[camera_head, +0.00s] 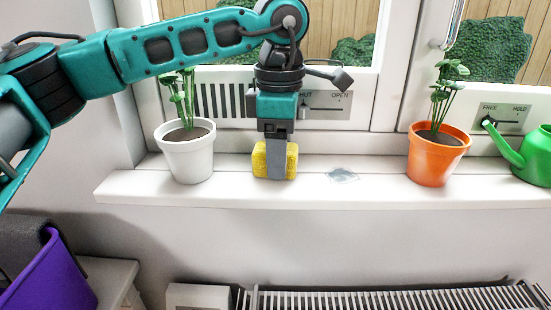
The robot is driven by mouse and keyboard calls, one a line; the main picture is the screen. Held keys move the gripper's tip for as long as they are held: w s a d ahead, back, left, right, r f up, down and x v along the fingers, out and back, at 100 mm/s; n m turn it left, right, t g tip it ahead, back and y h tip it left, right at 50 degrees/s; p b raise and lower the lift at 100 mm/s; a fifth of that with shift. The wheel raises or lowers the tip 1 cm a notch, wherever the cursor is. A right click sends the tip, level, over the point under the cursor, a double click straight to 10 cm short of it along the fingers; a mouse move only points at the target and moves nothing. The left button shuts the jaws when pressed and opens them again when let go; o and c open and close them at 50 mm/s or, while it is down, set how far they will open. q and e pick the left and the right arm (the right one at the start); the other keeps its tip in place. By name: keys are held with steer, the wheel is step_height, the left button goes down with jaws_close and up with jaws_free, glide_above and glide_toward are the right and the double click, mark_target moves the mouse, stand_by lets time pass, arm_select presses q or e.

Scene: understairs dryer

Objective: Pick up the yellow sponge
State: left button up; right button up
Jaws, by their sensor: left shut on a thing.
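The yellow sponge (260,161) is at the white windowsill, between the white pot and the orange pot. My left gripper (277,160) points straight down over it and is shut on it. A grey finger covers the middle of the sponge, and yellow shows on both sides. The sponge's lower edge is at or just above the sill; I cannot tell whether it touches. My right gripper is not in view.
A white pot (187,160) with a plant stands close left of the sponge. An orange pot (437,160) and a green watering can (530,158) stand to the right. A wet-looking patch (342,176) lies on the windowsill (310,190). A radiator (390,300) is below.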

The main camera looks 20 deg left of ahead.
arm_select(q)
steer(key=shift+c, duration=0.9)
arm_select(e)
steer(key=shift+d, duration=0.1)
arm_select(q)
steer(key=shift+r, duration=0.2)
step_height(320, 180, up, 20)
steer(key=p, duration=0.4)
steer(key=shift+f, duration=0.15)
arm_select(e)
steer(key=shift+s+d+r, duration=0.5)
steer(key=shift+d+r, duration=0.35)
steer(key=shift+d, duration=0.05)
